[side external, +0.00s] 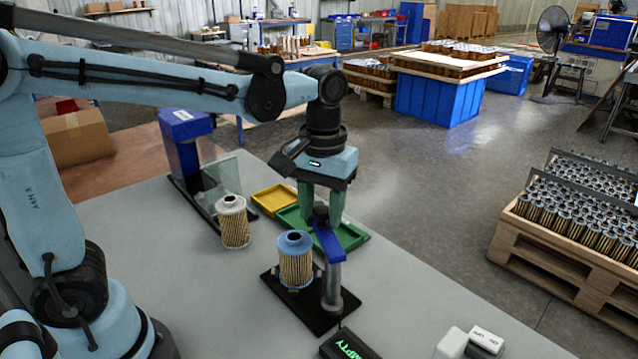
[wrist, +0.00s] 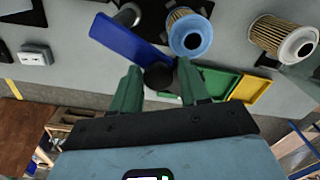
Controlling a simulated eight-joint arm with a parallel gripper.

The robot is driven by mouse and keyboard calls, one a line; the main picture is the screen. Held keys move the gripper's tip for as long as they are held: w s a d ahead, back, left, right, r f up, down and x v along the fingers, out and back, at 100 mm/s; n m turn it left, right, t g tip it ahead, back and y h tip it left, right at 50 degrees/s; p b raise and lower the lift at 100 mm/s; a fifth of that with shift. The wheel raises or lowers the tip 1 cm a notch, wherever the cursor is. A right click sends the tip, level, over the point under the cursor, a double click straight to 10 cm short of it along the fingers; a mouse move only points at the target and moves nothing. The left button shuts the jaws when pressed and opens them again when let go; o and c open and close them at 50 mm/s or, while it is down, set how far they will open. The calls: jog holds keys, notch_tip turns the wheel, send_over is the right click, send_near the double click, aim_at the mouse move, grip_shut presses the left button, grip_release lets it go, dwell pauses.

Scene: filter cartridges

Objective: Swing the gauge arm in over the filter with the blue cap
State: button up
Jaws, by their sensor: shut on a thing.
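The gauge arm (side external: 329,241) is a blue bar on a grey post (side external: 333,287), with a dark knob (wrist: 158,76) at its free end. The filter with the blue cap (side external: 295,265) stands upright on a black base plate (side external: 286,302) beside the post. In the wrist view the blue-capped filter (wrist: 190,34) is to the right of the bar (wrist: 128,40), its cap uncovered. My gripper (side external: 321,219) points down with its green fingers shut on the knob. The wrist view also shows my gripper (wrist: 160,80) around the knob.
A white-capped filter (side external: 233,226) stands farther left, near a clear panel (side external: 222,177) and a blue column (side external: 185,140). A green tray (side external: 350,237) and yellow tray (side external: 273,199) lie behind. A black display box (side external: 348,346) and white switch box (side external: 487,340) sit in front.

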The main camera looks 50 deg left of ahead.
jog(key=shift+s+f+n, duration=0.35)
jog(key=shift+f+n, duration=0.2)
jog(key=shift+n, duration=0.25)
jog(key=shift+o, duration=0.2)
jog(key=shift+s+a+n, duration=0.15)
jog(key=shift+s+n, duration=0.65)
jog(key=shift+n, duration=0.7)
jog(key=o, duration=0.3)
jog(key=shift+r, duration=0.1)
notch_tip(320, 180, up, 7)
notch_tip(320, 180, down, 6)
dwell(0.5)
